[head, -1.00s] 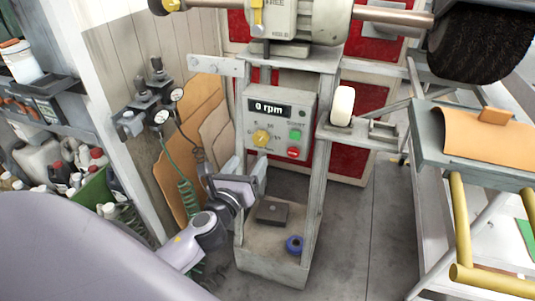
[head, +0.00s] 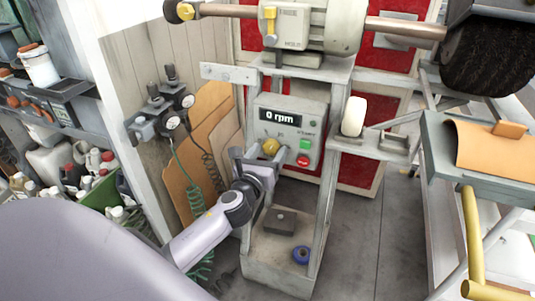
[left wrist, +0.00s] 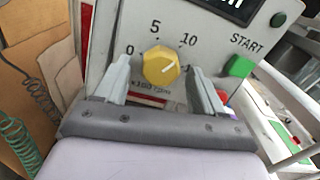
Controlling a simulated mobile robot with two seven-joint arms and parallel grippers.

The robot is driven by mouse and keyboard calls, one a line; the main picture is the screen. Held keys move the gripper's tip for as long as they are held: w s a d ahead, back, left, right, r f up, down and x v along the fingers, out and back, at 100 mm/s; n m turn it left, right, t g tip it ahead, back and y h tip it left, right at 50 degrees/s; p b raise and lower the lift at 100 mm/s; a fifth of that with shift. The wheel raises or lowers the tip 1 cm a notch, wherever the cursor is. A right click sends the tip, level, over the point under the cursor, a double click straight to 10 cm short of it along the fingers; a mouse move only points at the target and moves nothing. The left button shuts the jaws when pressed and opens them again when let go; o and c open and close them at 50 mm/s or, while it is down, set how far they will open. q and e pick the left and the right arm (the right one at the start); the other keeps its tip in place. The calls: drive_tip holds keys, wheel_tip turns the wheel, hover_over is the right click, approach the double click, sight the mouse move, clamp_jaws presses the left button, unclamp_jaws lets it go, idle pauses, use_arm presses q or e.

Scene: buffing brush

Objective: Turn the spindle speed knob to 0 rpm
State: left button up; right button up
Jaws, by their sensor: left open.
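The spindle speed knob (left wrist: 161,66) is yellow and faceted, on the grey control panel. In the left wrist view its white pointer line aims to the upper right, and the printed 0 is at its left. The display (head: 280,119) reads 0 rpm. My left gripper (left wrist: 165,82) is open, with one finger on each side of the knob; I cannot tell whether they touch it. In the head view the knob (head: 271,146) shows just above my left gripper (head: 256,158). My right gripper is not in view.
A green START button (left wrist: 240,66) is right of the knob, close to the right finger. A red button (head: 303,160) is below it. Regulators with hoses (head: 165,110) hang at the left. A white roller (head: 353,116) stands right of the panel.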

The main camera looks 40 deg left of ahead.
use_arm(q)
drive_tip(key=c, duration=1.1)
drive_tip(key=shift+o, duration=0.2)
